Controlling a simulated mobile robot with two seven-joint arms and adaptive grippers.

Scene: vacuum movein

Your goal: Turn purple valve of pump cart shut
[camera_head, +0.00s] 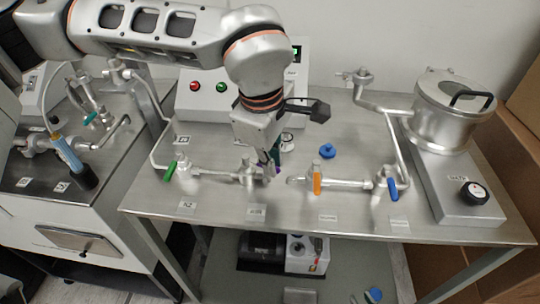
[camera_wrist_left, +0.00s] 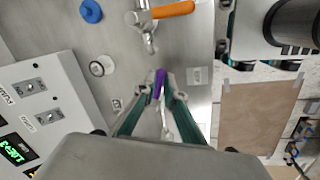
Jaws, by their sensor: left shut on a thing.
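The purple valve handle (camera_wrist_left: 159,82) sits between the teal fingers of my left gripper (camera_wrist_left: 158,99) in the left wrist view. In the head view my left gripper (camera_head: 272,160) reaches down from above onto the pipe line of the pump cart (camera_head: 340,215), and only a sliver of purple (camera_head: 278,168) shows beside its fingers. The gripper is shut on the purple handle. The fingers and wrist hide most of this valve in the head view. My right gripper is in neither view.
A green valve handle (camera_head: 170,170) lies to the left on the pipe line. An orange handle (camera_head: 317,184) and a blue handle (camera_head: 392,189) lie to the right. A blue cap (camera_head: 327,151), a control box (camera_head: 212,92) and a metal chamber (camera_head: 450,115) stand on the cart.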

